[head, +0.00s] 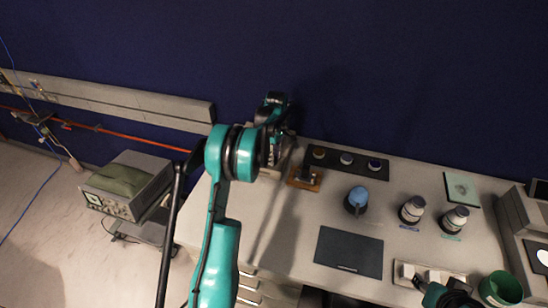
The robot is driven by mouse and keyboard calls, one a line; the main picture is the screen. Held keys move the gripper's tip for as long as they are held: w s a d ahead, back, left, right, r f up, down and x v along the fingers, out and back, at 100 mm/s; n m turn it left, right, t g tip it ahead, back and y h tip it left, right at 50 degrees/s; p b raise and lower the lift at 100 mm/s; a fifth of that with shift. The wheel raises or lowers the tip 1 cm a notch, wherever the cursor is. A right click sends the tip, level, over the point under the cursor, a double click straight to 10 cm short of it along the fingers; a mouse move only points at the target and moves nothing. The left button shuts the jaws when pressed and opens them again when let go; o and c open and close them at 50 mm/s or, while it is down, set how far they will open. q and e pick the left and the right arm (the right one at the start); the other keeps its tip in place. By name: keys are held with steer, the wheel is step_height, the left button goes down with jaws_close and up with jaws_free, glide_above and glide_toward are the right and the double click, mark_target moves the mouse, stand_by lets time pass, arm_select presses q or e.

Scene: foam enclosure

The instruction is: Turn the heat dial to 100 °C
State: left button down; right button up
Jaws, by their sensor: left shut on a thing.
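My left arm reaches up from the bottom centre to the back left of the bench. My left gripper (279,131) is small and dark at a pale device (287,150) near the back wall. It is shut on what appears to be the device's heat dial. The dial, its scale and its pointer are hidden behind the gripper and arm, so the setting cannot be read. Part of my right arm, teal and black, shows at the bottom right edge. Its right gripper (455,299) is cut off by the frame and its fingers are not clear.
A wooden block (305,178), a dark tray with round jars (346,160), a blue-topped item (357,199), two grey-white containers (412,209) and a dark mat (348,252) occupy the bench (290,237). A green cup (501,289) stands front right.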

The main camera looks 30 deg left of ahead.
arm_select(q)
steer(key=m+b, duration=0.1)
steer(key=m, duration=0.4)
steer(key=shift+m, duration=0.3)
steer(key=m+b, duration=0.1)
steer(key=m, duration=0.4)
steer(key=shift+y, duration=0.3)
steer(key=m, duration=0.5)
steer(key=shift+s+m+t, duration=0.1)
steer(key=shift+m+t, duration=0.2)
steer(key=shift+m, duration=0.1)
steer(key=m, duration=0.5)
steer(key=shift+b, duration=0.4)
steer(key=shift+m, duration=0.3)
steer(key=c, duration=1.2)
jaws_free()
